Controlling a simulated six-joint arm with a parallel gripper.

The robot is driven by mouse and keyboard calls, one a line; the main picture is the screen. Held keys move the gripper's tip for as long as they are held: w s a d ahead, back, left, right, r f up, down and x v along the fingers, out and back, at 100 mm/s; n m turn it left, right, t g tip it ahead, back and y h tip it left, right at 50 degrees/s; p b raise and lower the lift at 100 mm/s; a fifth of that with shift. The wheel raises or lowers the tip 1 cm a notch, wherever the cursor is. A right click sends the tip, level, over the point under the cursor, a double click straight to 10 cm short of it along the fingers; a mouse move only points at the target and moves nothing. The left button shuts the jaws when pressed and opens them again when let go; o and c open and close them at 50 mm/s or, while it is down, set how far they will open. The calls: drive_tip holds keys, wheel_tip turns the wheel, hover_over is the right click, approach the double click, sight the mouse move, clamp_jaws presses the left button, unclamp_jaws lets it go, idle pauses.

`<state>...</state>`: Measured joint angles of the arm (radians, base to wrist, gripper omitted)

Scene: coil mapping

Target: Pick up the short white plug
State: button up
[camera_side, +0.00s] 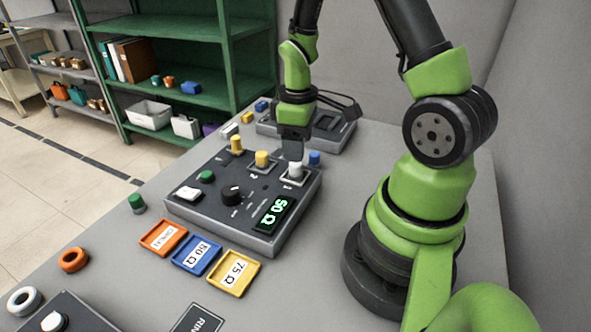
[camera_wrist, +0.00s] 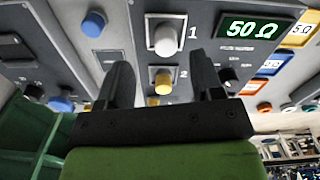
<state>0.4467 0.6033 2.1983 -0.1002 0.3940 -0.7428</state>
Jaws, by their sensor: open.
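A short white plug (camera_side: 296,170) stands upright in a square socket at the far right of the grey console (camera_side: 243,250). In the wrist view the white plug (camera_wrist: 166,41) sits in the socket marked 1. My gripper (camera_side: 292,150) is just above it, fingers pointing down. In the wrist view my gripper (camera_wrist: 160,72) has its two fingers apart with nothing held between them. The white plug shows beyond the fingertips, and a yellow plug (camera_wrist: 162,84) in socket 2 shows between the fingers. I cannot tell whether the fingers touch the white plug.
Another yellow plug (camera_side: 236,144) stands on the console beyond. A blue plug (camera_side: 314,158) is close behind the white one. A second grey device (camera_side: 330,136) lies at the back. Labelled orange (camera_side: 163,238), blue (camera_side: 196,255) and yellow (camera_side: 233,273) trays lie in front.

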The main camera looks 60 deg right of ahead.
sight(295, 166)
drive_tip(key=f, duration=0.5)
drive_tip(key=shift+a+f, duration=0.3)
drive_tip(key=shift+a, duration=0.05)
drive_tip(key=shift+w, duration=0.1)
drive_tip(key=c, duration=1)
